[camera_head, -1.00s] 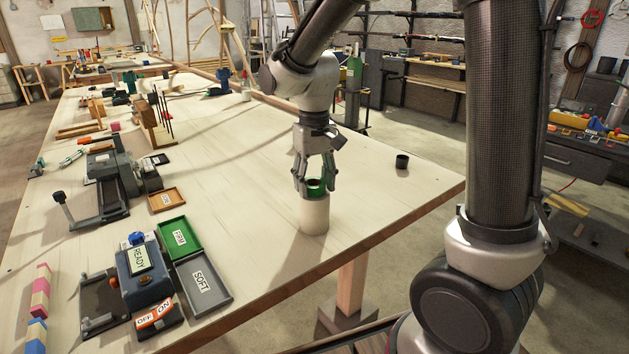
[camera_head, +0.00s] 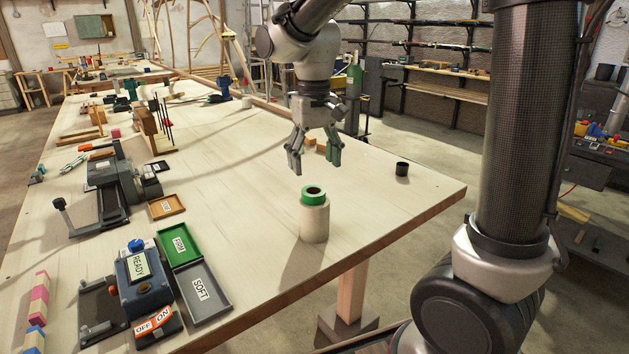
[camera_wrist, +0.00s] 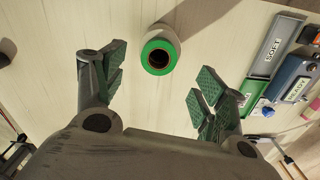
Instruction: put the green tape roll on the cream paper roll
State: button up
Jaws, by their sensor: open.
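The green tape roll (camera_head: 313,195) sits on top of the upright cream paper roll (camera_head: 314,224), near the table's right edge. In the wrist view the green tape roll (camera_wrist: 159,57) appears as a ring over the end of the cream paper roll (camera_wrist: 160,32). My gripper (camera_head: 314,170) is open and empty, above and a little behind the rolls, apart from them. Its two fingers also show spread wide in the wrist view (camera_wrist: 158,90).
A black cup (camera_head: 402,169) stands to the right. Left are a green FIRM tray (camera_head: 181,246), a grey SOFT tray (camera_head: 203,288), an orange tray (camera_head: 166,206) and a device reading READY (camera_head: 148,275). The table (camera_head: 240,210) is clear between trays and rolls.

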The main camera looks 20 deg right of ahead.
notch_tip(320, 180, up, 5)
jog(key=s+d+r+t, duration=0.1)
jog(key=s+d+t, duration=0.1)
jog(key=s+d, duration=0.65)
jog(key=s+d+f+m+t, duration=0.1)
jog(key=s+d+f+t, duration=0.1)
jog(key=s+d, duration=0.4)
jog(key=s, duration=0.4)
jog(key=shift+s+d+f, duration=0.2)
jog(key=shift+s+f, duration=0.05)
jog(key=shift+f, duration=0.15)
